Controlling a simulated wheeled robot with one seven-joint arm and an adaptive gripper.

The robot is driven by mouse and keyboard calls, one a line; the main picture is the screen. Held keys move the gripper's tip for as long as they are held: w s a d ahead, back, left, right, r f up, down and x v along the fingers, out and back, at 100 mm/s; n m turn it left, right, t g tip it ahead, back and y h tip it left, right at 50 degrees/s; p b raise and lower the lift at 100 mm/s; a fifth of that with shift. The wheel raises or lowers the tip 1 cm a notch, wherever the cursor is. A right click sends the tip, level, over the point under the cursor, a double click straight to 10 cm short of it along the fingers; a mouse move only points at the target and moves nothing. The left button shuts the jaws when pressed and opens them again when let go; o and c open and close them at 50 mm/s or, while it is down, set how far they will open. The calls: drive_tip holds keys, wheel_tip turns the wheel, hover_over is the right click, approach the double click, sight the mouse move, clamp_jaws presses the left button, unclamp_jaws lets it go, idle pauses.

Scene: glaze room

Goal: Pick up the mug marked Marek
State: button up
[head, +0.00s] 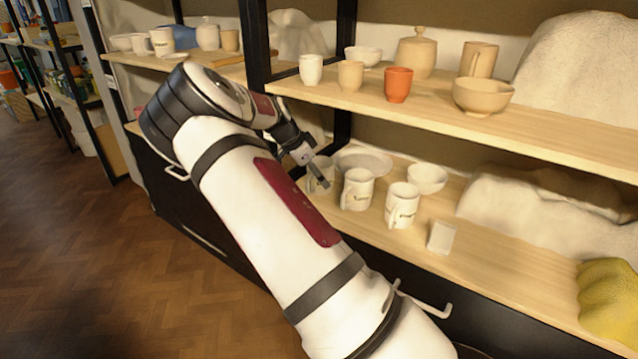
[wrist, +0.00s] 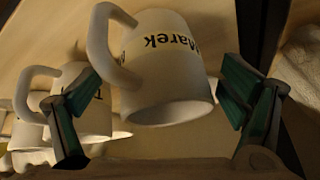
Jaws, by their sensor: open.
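The mug marked Marek (wrist: 160,70) is white with dark lettering and a handle on its left side in the wrist view. My gripper (wrist: 160,88) is open, one green-padded finger on each side of the mug. The left finger is near the handle, and the right finger is beside the body; I cannot tell whether either touches. In the head view my gripper (head: 316,174) is at the lower shelf, at the leftmost mug (head: 327,168), which it partly hides. That mug's lettering cannot be read there.
Two more lettered white mugs (head: 357,190) (head: 402,207) stand to the right on the lower shelf (head: 480,255). A bowl (head: 427,178), a wide dish (head: 363,161) and a small white block (head: 441,237) are near. The upper shelf (head: 560,141) with pottery overhangs; a black post (head: 256,45) stands left.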

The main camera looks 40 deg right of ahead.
drive_tip(key=b+x, duration=0.1)
drive_tip(key=x, duration=0.2)
drive_tip(key=shift+f, duration=0.25)
drive_tip(key=c, duration=1.4)
drive_tip(key=shift+c, duration=0.2)
